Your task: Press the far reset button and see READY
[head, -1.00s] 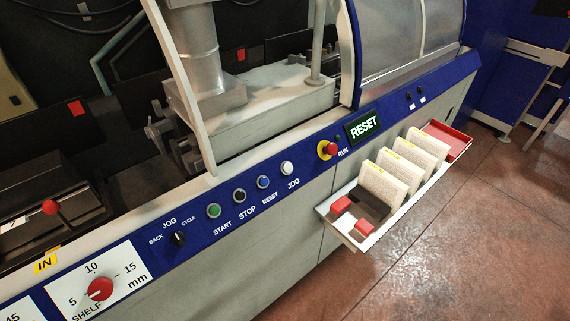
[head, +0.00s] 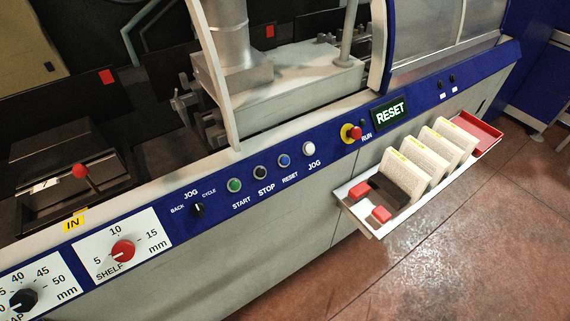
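A blue button (head: 284,160) labelled RESET sits on the blue control strip (head: 330,142) of the machine, between the black STOP button (head: 260,172) and the white JOG button (head: 309,148). The green START button (head: 234,185) is to their left. A small display (head: 390,111) to the right on the strip reads RESET in light letters. Two small dark controls (head: 447,82) sit farther along the strip at the far right; their labels are too small to read. My gripper is not in view.
A red mushroom button on yellow (head: 352,133) sits left of the display. A tray with several sewn blocks (head: 404,174) juts out below the strip. Two dials, one red (head: 123,251), are at lower left. Reddish floor (head: 450,240) is clear at lower right.

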